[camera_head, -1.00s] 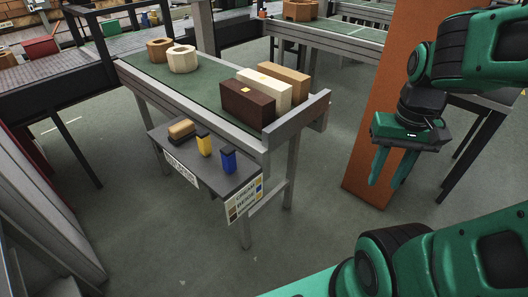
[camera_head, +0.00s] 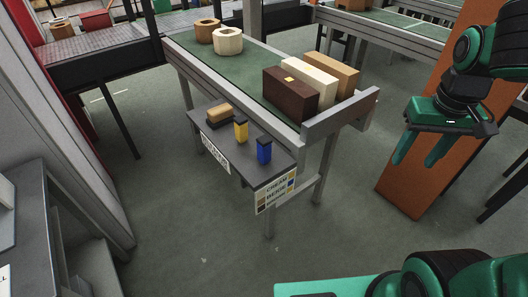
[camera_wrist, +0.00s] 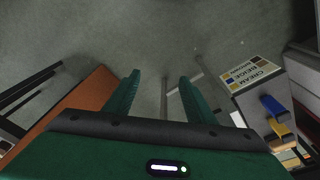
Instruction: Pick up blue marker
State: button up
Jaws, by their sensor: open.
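The blue marker (camera_head: 264,151) is a short upright blue block with a dark top, standing near the right end of a small dark shelf (camera_head: 222,153). It also shows in the wrist view (camera_wrist: 272,106) toward the right edge. A yellow marker (camera_head: 240,130) of like shape stands just left of it. My gripper (camera_head: 418,160) has green fingers, spread apart and empty. It hangs well to the right of the shelf, in front of an orange-brown panel.
A tan-topped block (camera_head: 219,112) lies on the shelf's left part. A colour sign (camera_head: 276,190) hangs at the shelf's front right. Behind is a green conveyor (camera_head: 235,68) with brown, cream and tan blocks near its end rail (camera_head: 340,112). The orange-brown panel (camera_head: 405,193) stands right. Floor between is clear.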

jog(key=w+a+n+t, duration=0.2)
jog(key=w+a+n, duration=0.2)
jog(key=w+a, duration=0.7)
jog(key=n+y, duration=0.3)
jog(key=n, duration=0.2)
send_near(266, 141)
jog(key=w+f, duration=0.1)
jog(key=f, duration=0.1)
jog(key=x, duration=0.4)
jog(key=shift+w+a+f, duration=0.15)
jog(key=shift+a+f, duration=0.05)
jog(key=shift+f, duration=0.05)
jog(key=x, duration=0.5)
jog(key=shift+s, duration=0.25)
jog(key=shift+w+a+f, duration=0.15)
jog(key=shift+w+f, duration=0.05)
jog(key=shift+f, duration=0.3)
jog(key=shift+c, duration=0.6)
jog(key=shift+t, duration=0.3)
jog(key=c, duration=1)
